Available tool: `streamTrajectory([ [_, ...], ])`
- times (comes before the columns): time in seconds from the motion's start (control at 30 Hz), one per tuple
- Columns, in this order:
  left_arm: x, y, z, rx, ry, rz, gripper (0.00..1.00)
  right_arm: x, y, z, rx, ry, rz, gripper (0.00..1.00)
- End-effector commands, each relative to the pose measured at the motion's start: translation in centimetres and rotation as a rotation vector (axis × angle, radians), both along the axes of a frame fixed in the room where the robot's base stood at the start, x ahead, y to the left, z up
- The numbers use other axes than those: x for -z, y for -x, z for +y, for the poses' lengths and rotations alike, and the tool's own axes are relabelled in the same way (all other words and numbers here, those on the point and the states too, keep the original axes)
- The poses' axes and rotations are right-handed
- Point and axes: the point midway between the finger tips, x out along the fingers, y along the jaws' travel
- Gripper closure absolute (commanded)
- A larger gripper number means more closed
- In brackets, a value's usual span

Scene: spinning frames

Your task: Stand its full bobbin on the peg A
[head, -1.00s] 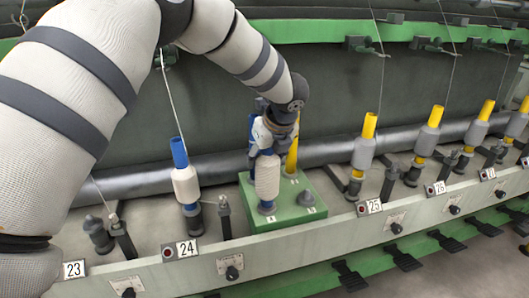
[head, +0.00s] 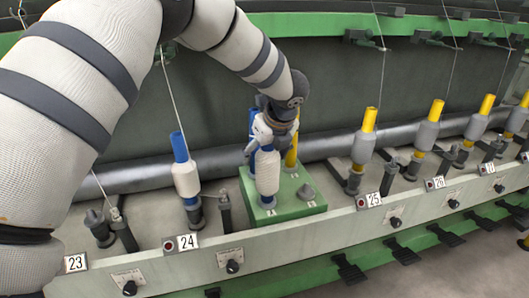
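A full white bobbin on a blue tube (head: 267,174) is upright over the front left spot of a green block (head: 290,207). Its blue foot appears to meet the block, but I cannot tell whether it is fully seated. My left gripper (head: 262,146) is at the bobbin's top, its fingers around or beside the blue tube end; its grip is too small to make out. A yellow tube (head: 292,150) stands behind, partly hidden by the gripper. The block's letters are not legible. My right gripper is out of view.
A blue-tubed bobbin (head: 186,177) stands on the rail near the 24 label (head: 187,242). Yellow-tubed bobbins (head: 364,145) line the rail to the right. A grey bar (head: 220,164) runs behind. Threads hang from above. A short grey spindle (head: 98,226) stands bare at left.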

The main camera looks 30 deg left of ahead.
Motion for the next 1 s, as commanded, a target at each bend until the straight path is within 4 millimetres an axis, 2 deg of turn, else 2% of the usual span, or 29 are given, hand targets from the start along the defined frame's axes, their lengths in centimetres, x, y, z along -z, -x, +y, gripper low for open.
streamTrajectory([
  [0.23, 0.0, 0.0, 0.0, 0.0, 0.0, 0.001, 0.27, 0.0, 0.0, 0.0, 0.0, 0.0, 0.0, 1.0],
  [0.33, -0.7, 0.2, -0.4, 0.0, 0.001, 0.0, 0.27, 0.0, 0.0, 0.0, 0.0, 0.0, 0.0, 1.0],
  [0.7, -8.9, 2.3, -4.0, 0.001, 0.0, -0.003, 0.27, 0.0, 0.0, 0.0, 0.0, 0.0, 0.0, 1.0],
  [0.83, -10.3, 2.7, -4.6, 0.0, 0.0, 0.0, 0.27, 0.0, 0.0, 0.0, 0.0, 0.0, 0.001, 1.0],
  [1.0, -10.7, 2.9, -4.8, 0.0, 0.001, 0.0, 0.27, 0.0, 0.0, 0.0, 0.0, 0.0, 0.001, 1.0],
])
